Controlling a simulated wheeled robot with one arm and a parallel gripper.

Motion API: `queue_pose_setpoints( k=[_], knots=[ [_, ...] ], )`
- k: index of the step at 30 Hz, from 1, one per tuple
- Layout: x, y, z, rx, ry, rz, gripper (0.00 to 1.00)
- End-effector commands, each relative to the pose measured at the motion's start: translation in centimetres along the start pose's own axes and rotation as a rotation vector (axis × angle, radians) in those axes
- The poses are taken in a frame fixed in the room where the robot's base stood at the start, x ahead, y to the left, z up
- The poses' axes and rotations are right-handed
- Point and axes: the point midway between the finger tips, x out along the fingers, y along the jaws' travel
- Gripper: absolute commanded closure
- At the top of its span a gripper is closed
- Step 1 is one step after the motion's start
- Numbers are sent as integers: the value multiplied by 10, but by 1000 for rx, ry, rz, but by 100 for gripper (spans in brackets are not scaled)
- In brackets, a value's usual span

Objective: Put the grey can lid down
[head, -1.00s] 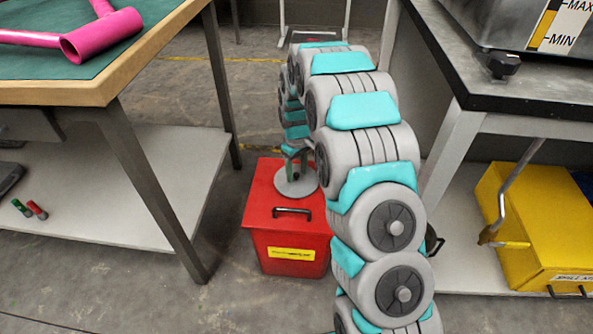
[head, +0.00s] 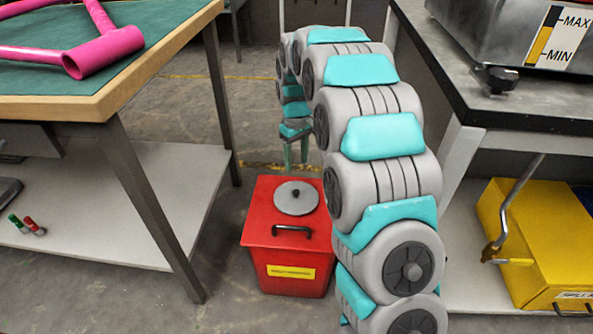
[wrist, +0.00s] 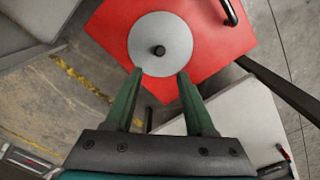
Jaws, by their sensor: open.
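The grey can lid (head: 296,198) is a round disc with a small dark knob. It lies flat on top of the red bin (head: 290,262), towards the bin's back edge. It also shows in the wrist view (wrist: 160,58), with the knob at its middle. My gripper (head: 294,160) is open and empty above and behind the lid. In the wrist view its two green fingers (wrist: 158,76) stand apart, with their tips near the lid's lower edge and nothing between them.
A green-topped table (head: 150,85) with a pink tube frame (head: 103,52) stands at left. A dark-topped bench (head: 540,105) stands at right, with a yellow box (head: 540,240) on its lower shelf. The red bin stands on open floor between them.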

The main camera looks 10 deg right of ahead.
Motion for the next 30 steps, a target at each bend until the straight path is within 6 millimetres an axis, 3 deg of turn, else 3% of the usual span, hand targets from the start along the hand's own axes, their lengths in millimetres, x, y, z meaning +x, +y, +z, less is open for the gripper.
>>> queue_pose_setpoints(
  k=[7, 11, 14, 21, 30],
  knots=[
    [-8, -2, 3, 2, -2, -1, 45],
    [-20, -11, 20, 23, -9, -5, 45],
    [-37, -24, 46, 54, -15, -9, 45],
    [-72, -64, 126, 147, -46, -22, 45],
    [-92, -116, 232, 267, -88, -31, 45]
  ],
)
